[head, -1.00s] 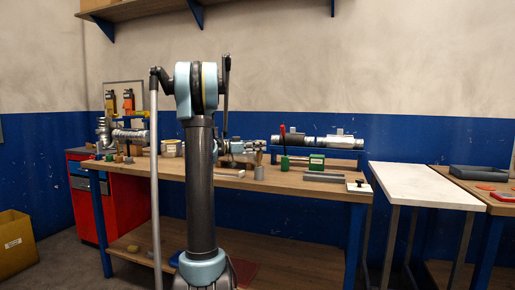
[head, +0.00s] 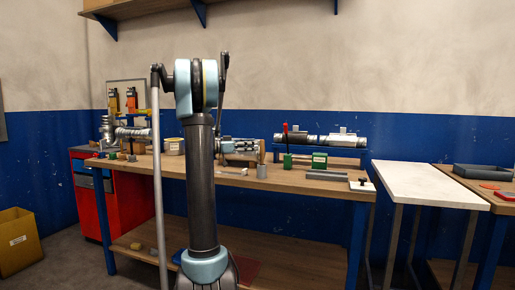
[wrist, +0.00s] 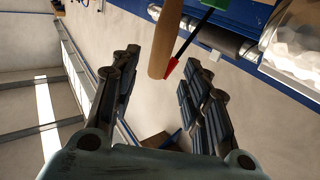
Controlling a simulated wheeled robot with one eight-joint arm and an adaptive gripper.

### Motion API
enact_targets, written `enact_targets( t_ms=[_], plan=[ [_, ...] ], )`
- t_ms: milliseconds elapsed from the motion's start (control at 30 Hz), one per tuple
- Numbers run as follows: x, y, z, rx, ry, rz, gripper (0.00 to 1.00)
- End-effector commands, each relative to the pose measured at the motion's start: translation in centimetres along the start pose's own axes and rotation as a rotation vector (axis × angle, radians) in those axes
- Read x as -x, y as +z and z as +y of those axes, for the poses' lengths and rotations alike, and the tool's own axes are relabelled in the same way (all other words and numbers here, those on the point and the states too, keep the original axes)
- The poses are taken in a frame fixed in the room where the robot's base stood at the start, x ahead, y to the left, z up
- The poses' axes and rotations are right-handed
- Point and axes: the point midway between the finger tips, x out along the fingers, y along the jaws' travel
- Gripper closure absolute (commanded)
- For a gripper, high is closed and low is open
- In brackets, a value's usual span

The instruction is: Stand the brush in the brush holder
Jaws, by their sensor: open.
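A slim wooden handle, seemingly the brush (head: 262,148), stands upright above a small grey cup (head: 262,171) on the workbench. The cup looks like the brush holder; I cannot tell whether the handle stands in it or behind it. In the wrist view the wooden handle (wrist: 172,45) enters from the top, its rounded end lying between the fingers in the picture. My gripper (wrist: 163,60) is open, with a finger on each side of the handle and no clear contact. Its bristles are hidden. In the head view, my gripper is partly hidden by my arm, near the handle.
A green block with a red-handled tool (head: 286,130) stands right of the cup, and that tool's red end (wrist: 170,68) shows close to the handle in the wrist view.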

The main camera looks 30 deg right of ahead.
Motion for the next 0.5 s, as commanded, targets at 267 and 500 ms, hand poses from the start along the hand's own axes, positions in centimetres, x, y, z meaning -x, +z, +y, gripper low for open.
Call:
enact_targets(
  t_ms=[267, 500],
  plan=[
    [4.7, 0.1, -0.1, 0.0, -0.003, 0.0, 0.58],
    [6.5, 0.1, -0.1, 0.001, -0.001, 0.0, 0.58]
  ],
)
